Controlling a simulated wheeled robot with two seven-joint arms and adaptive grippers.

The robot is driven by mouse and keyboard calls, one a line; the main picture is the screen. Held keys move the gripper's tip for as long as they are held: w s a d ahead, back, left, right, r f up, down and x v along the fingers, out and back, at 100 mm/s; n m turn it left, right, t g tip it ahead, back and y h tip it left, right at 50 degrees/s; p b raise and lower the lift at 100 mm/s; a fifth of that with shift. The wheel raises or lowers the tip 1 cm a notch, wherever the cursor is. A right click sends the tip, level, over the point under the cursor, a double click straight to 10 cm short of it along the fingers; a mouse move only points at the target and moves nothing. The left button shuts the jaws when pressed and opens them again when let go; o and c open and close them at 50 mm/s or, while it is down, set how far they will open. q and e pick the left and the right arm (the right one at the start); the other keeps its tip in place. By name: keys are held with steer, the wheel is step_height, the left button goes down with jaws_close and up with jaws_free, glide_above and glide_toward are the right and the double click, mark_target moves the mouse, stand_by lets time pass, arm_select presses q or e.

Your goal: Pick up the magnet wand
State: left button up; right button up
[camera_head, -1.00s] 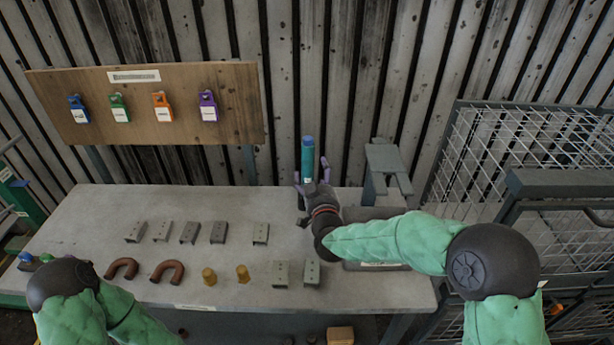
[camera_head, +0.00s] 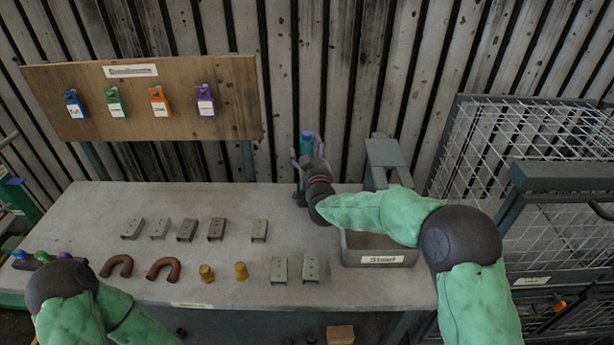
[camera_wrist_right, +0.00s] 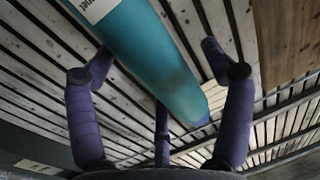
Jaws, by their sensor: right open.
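The magnet wand (camera_head: 307,142) is a teal cylinder with a blue top, standing upright at the back of the workbench. In the right wrist view the wand (camera_wrist_right: 160,62) runs between the spread purple fingers, with part of a white label at its upper end. My right gripper (camera_head: 307,158) is open around the wand, a finger showing on either side of it. Whether any finger touches it I cannot tell. The wand's lower part is hidden behind the gripper. My left arm shows at the lower left, but its gripper is out of view.
A labelled grey bin (camera_head: 378,260) sits under my right forearm. A grey stand (camera_head: 385,155) is right of the wand. Several brackets (camera_head: 215,229), brown U-shaped pipes (camera_head: 163,269) and brass fittings (camera_head: 241,271) lie on the bench (camera_head: 85,215). A tag board (camera_head: 140,100) stands behind.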

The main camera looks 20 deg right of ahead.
jaws_close()
steer(key=shift+r, duration=0.15)
